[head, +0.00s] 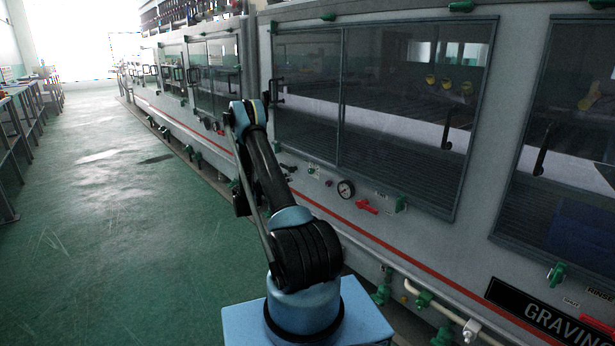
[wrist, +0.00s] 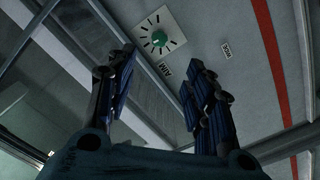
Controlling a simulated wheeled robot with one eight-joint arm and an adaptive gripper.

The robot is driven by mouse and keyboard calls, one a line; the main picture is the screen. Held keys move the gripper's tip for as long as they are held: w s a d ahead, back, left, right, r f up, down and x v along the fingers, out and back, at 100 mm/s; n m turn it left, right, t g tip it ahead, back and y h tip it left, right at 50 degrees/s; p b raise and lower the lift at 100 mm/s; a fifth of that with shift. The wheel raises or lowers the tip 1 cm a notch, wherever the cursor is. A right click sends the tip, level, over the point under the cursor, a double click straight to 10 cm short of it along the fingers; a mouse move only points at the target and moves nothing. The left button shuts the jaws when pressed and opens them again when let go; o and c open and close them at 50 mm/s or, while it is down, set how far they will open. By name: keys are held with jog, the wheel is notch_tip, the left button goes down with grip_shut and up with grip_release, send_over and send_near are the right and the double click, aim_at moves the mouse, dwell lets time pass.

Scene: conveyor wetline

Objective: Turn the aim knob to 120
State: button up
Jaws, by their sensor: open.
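The aim knob (wrist: 153,41) is a small green round knob on a pale square plate with dark tick marks around it, at the top of the wrist view. The tick values are too small to read. My gripper (wrist: 160,66) is open and empty, its two dark fingers reaching toward the panel. The knob shows just beyond the gap between the fingertips, with no finger touching it. In the head view a small green knob on a pale plate (head: 312,171) shows right of my arm; my gripper is mostly hidden there.
The grey machine front carries a gauge (head: 346,189), a red handle (head: 366,207) and a green valve (head: 401,204). Large framed windows (head: 385,100) lie above. A pale pipe (head: 445,305) runs low along the front. The green floor (head: 110,220) at left is clear.

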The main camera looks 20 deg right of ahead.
aim_at(309, 172)
jog(key=x, duration=1.6)
jog(key=shift+d, duration=0.25)
jog(key=c, duration=1.1)
